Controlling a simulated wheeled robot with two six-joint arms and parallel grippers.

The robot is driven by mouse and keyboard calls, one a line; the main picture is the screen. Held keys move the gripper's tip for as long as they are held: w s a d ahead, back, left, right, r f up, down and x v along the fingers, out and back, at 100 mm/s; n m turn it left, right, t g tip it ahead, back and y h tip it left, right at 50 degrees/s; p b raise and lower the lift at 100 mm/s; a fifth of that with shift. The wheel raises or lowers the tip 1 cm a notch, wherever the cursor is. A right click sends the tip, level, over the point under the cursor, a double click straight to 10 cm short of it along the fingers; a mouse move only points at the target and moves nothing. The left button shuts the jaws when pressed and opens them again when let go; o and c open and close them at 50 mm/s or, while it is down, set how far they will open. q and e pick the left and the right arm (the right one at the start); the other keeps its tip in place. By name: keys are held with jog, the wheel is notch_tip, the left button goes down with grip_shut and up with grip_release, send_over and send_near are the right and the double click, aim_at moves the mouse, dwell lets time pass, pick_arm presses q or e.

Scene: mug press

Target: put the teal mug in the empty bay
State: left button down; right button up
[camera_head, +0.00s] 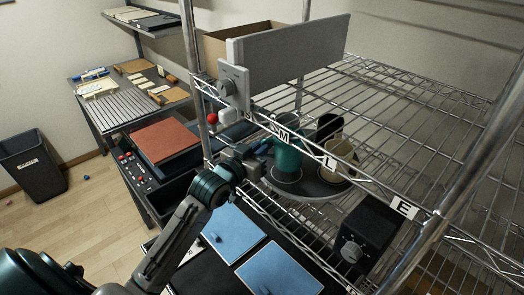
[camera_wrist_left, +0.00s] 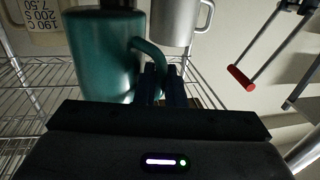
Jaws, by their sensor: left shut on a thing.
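The teal mug (camera_head: 288,157) is upright at the dark round tray (camera_head: 308,192) on the wire shelf, over a pale ring mark at the tray's left. I cannot tell whether its base touches the tray. My left gripper (camera_head: 262,150) reaches in from the left and is shut on the mug's handle. In the left wrist view the teal mug (camera_wrist_left: 103,55) stands left of my left gripper's fingers (camera_wrist_left: 161,84), which are at the handle. A cream mug (camera_head: 338,160) and a dark mug (camera_head: 328,127) stand to the right. My right gripper is not in view.
A grey panel (camera_head: 295,50) rises above the shelf. A black box with a dial (camera_head: 365,240) sits at the right. Shelf-edge labels include M and L. In the left wrist view a grey mug (camera_wrist_left: 175,22) and a red-handled rod (camera_wrist_left: 240,78) are near.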

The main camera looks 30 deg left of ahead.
pick_arm(q)
jog(key=shift+w+a, duration=0.15)
jog(key=shift+w, duration=0.1)
jog(key=shift+f+p, duration=0.3)
jog(key=shift+f, duration=0.1)
notch_tip(320, 180, down, 2)
jog(key=shift+s+f+p, duration=0.1)
jog(key=shift+p, duration=0.3)
jog(key=shift+f, duration=0.25)
